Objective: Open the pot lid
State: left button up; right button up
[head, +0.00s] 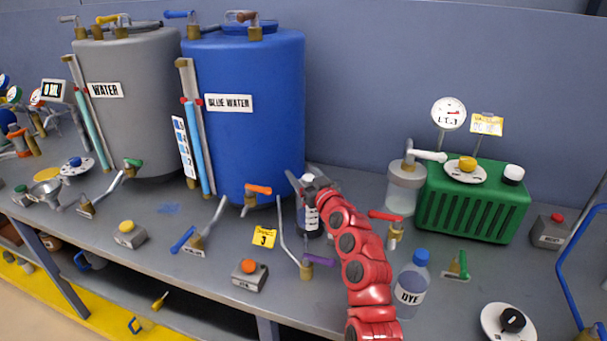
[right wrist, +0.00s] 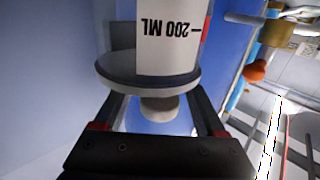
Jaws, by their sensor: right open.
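The pot (head: 311,219) is a small vessel with a white scale label, standing on the bench in front of the blue tank and partly hidden by my right gripper. In the right wrist view the pot (right wrist: 170,40) appears upside down, with "200 ML" on its label. Its grey disc lid (right wrist: 112,78) sits on it, with a pale round knob (right wrist: 160,107). My right gripper (head: 306,181) is at the pot's top. In the right wrist view this gripper (right wrist: 158,112) is open, with its fingers on either side of the knob and visible gaps. My left gripper is not in view.
The blue tank (head: 245,130) stands close behind the pot. A purple-handled valve (head: 308,262), a red-handled valve (head: 392,228) and a dye bottle (head: 411,285) are near my right arm. A green box (head: 470,205) is to the right.

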grip_shut()
dwell(1.4)
